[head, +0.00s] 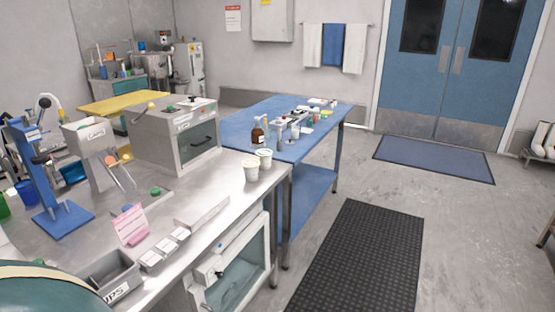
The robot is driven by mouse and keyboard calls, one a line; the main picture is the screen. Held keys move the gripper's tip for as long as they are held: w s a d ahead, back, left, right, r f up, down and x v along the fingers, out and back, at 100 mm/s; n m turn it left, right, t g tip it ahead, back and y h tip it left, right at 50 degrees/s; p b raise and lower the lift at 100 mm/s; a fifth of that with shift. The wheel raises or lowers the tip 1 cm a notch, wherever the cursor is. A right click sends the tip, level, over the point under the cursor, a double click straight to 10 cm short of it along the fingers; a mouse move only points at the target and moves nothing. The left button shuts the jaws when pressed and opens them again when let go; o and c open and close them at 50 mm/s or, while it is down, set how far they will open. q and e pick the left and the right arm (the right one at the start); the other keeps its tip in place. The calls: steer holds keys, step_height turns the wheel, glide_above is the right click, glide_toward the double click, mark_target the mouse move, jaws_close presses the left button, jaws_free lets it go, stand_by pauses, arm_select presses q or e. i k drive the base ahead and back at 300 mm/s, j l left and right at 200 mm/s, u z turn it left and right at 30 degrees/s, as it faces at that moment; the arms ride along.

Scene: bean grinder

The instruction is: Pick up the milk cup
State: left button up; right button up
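Two small pale cups stand upright side by side near the right edge of the steel counter. The nearer cup (251,172) is cream-coloured. The farther cup (264,158) is whitish with a green-tinted top. Any lettering on them is too small to read, so I cannot tell which one is the milk cup. Neither of my grippers shows in the head view, and nothing is touching the two cups.
A grey bin (108,272) and pink sign (130,226) are nearer. A blue table (236,130) with bottles adjoins the counter. Floor is open around the black mat (360,260).

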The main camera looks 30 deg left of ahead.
mark_target(251, 175)
steer(key=i+l+u, duration=0.1)
steer(key=i+u, duration=0.15)
steer(key=i, duration=0.2)
steer(key=i+l+u, duration=0.2)
steer(key=i, duration=0.25)
steer(key=i+l+u, duration=0.25)
steer(key=i, duration=0.2)
steer(key=i+l+u, duration=0.3)
steer(key=u, duration=0.15)
steer(key=i+l+u, duration=0.4)
